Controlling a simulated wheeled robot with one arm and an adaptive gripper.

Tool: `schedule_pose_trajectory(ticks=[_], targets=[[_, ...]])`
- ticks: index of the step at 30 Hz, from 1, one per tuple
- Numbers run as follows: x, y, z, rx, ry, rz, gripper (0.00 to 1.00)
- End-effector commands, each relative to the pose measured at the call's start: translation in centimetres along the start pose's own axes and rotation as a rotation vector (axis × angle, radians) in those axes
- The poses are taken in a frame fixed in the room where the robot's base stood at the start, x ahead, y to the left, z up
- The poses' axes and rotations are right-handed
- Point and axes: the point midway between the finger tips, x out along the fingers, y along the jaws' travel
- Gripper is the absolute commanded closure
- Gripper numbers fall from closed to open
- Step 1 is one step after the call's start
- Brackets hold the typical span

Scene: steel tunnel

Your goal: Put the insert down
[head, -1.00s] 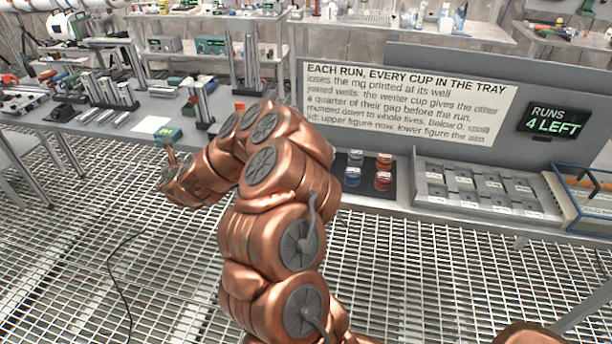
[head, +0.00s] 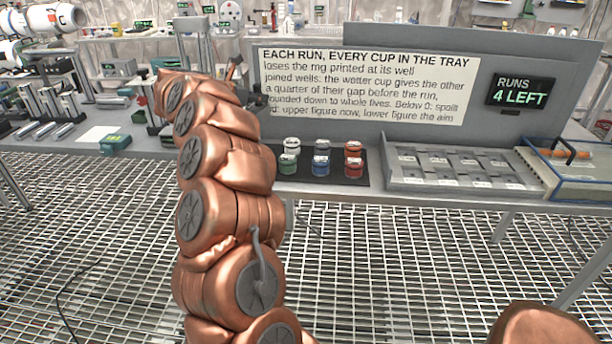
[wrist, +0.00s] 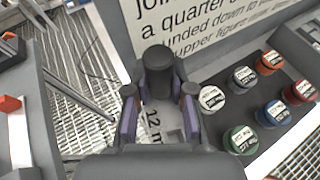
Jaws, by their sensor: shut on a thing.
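A pale grey part of the insert (wrist: 170,118) shows between the fingers, with a white label whose visible text looks like "12 m". The grip is left of the cups; whether the insert touches anything below is unclear. The grey tray (head: 395,183) with labelled wells stands on the bench right of the cups.
Several coloured cups (head: 321,165) stand in two rows on a black mat (head: 345,182). A sign board (head: 365,85) and a display (head: 520,91) reading "RUNS 4 LEFT" rise behind. A blue-edged box (head: 580,185) is at right. Metal fixtures (head: 60,115) crowd the left bench.

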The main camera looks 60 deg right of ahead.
Motion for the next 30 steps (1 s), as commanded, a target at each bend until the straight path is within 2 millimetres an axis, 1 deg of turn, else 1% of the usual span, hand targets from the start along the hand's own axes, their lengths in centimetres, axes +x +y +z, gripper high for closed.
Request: schedule_pose_trajectory(ticks=[1, 3, 8, 10, 14, 19, 26, 30], targets=[[0.9, -1.1, -0.3, 0.02, -0.006, -0.041, 1.0], [1.2, -2.2, 0.0, 0.033, -0.005, -0.084, 1.0], [1.3, -3.4, 0.5, 0.05, -0.003, -0.127, 1.0], [1.4, -3.6, 0.2, 0.052, -0.002, -0.134, 1.0], [2.0, -3.7, -1.2, 0.051, -0.001, -0.138, 1.0], [2.9, -3.7, -3.6, 0.049, -0.002, -0.138, 1.0], [3.6, -3.7, -5.1, 0.054, -0.003, -0.137, 1.0], [4.4, -3.7, -6.9, 0.05, -0.003, -0.137, 1.0]])
